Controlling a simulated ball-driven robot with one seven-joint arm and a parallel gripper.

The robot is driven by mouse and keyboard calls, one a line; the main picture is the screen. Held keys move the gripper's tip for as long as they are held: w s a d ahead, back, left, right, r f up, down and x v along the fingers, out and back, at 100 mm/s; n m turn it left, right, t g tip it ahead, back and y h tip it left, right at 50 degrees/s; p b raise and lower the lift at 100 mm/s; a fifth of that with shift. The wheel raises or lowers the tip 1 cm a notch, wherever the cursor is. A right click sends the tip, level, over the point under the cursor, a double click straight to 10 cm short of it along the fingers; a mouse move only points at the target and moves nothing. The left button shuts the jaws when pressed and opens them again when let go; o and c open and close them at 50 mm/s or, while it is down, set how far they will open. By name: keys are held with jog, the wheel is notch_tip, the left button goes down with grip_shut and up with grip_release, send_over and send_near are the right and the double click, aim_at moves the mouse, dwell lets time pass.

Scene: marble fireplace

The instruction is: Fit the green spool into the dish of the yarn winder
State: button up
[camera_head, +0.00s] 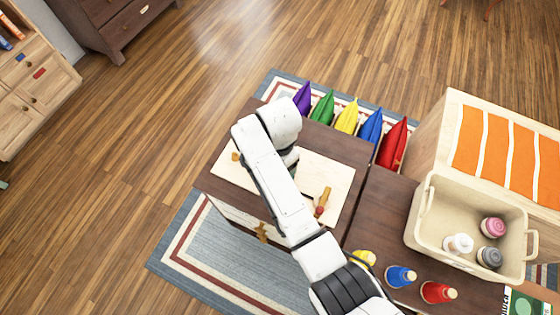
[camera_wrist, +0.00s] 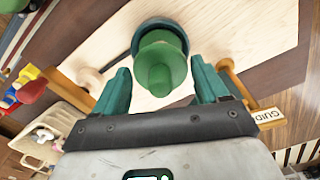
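The green spool (camera_wrist: 158,68) shows in the wrist view, its narrow end toward the camera. Behind it is a dark teal round dish (camera_wrist: 153,23) on the pale winder board (camera_wrist: 235,30). The spool overlaps the dish's near side; I cannot tell whether it is fully seated. My gripper (camera_wrist: 160,68) is open, with one teal finger on each side of the spool and visible gaps between. In the head view my arm hides the gripper, spool and dish, while the pale board (camera_head: 232,178) shows on the dark table.
Yellow (camera_head: 364,257), blue (camera_head: 400,276) and red (camera_head: 438,292) spools stand right of my arm. A wooden handle (camera_head: 322,200) with a red part is on the board. Coloured cushions (camera_head: 346,117) line the table's far side.

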jog(key=shift+o, duration=1.2)
jog(key=shift+r, duration=0.15)
notch_tip(320, 180, up, 12)
jog(key=shift+p, duration=0.4)
